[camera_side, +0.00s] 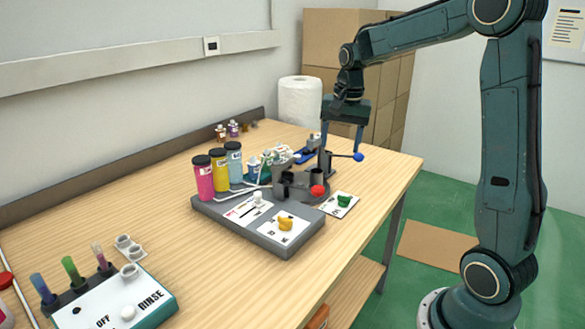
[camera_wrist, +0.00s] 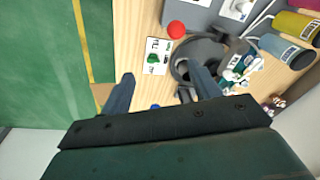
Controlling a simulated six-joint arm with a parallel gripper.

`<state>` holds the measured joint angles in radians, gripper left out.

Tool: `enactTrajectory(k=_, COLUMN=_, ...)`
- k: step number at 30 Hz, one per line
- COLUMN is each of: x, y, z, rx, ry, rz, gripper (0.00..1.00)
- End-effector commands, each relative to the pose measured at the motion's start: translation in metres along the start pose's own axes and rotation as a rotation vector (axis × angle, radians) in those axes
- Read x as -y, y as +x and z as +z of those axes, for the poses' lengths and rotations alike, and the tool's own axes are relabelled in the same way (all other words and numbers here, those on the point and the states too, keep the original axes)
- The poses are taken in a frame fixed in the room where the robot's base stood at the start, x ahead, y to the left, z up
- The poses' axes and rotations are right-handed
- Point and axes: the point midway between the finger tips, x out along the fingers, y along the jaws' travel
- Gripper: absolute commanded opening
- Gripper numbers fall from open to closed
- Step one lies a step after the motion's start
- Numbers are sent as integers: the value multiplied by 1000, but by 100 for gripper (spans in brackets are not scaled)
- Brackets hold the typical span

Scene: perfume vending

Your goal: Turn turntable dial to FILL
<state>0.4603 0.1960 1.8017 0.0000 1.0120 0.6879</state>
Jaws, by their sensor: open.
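A dark grey round turntable (camera_side: 300,187) stands at the right end of a grey console; its ring also shows in the wrist view (camera_wrist: 181,52). The printed labels are too small to read, so I cannot tell which position is FILL. My gripper (camera_side: 341,148) is open and empty, pointing down above the turntable's far side near the blue ball.
The grey console (camera_side: 270,240) carries a yellow dial (camera_side: 286,222), a white knob (camera_side: 258,197) and several coloured bottles (camera_side: 219,170). Small bottles crowd behind the turntable. A paper roll (camera_side: 300,100) stands at the back. The table's right edge is close to the card.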

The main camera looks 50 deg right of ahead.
Motion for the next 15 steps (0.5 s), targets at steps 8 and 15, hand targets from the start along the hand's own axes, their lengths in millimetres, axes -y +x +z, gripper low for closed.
enactTrajectory(k=8, x=-12, y=54, z=-63, rx=53, ry=253, rz=64, gripper=62)
enactTrajectory(k=15, x=-25, y=86, z=-94, rx=79, ry=394, rz=98, gripper=62)
